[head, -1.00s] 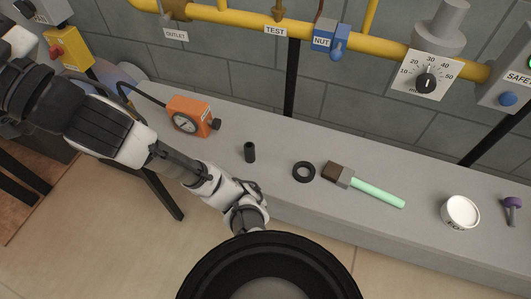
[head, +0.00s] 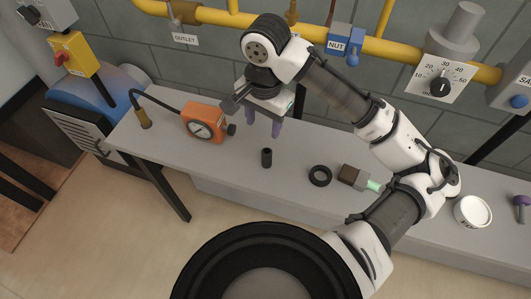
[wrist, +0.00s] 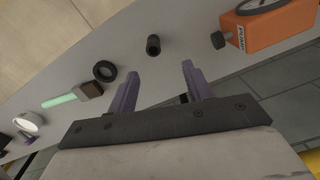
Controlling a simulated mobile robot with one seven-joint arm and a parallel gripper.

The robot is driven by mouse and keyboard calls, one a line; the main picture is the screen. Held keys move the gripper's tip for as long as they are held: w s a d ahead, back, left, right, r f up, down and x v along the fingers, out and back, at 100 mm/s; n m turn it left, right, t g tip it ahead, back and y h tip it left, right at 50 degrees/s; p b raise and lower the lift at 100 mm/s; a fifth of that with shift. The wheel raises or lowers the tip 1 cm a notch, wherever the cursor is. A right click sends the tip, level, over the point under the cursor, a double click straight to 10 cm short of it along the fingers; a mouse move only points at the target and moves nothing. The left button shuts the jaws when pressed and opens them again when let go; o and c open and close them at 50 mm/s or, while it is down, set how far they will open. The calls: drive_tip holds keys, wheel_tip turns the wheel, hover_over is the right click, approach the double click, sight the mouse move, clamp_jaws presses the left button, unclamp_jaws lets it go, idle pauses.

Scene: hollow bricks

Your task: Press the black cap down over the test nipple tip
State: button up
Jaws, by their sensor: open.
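The black cap (head: 267,157) is a small dark hollow cylinder standing upright on the grey bench. It also shows in the wrist view (wrist: 153,46), just beyond the fingertips. My gripper (head: 263,130) is open and empty, its two purple fingers pointing down above the bench, behind the cap in the head view. In the wrist view the spread fingers (wrist: 157,76) show nothing between them. The brass test fitting (head: 292,13) on the yellow pipe is partly visible above my arm; its lower end and TEST label are hidden behind the arm.
An orange pump gauge (head: 204,122) stands left of the cap. A black ring (head: 320,176), a brush (head: 354,177) and a white tub (head: 473,212) lie to the right. The yellow pipe (head: 390,47) with a blue NUT fitting (head: 345,42) runs along the wall behind.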

sight(267, 151)
drive_tip(key=f, duration=0.5)
drive_tip(key=d+f, duration=0.1)
drive_tip(key=f, duration=0.1)
drive_tip(key=shift+s+f, duration=0.2)
drive_tip(key=shift+f, duration=0.2)
drive_tip(key=shift+w+f+p, duration=0.1)
drive_tip(key=shift+f+p, duration=0.45)
drive_tip(key=shift+f, duration=2.5)
drive_tip(key=c, duration=1.1)
drive_tip(key=shift+o, duration=0.2)
drive_tip(key=shift+r, duration=0.1)
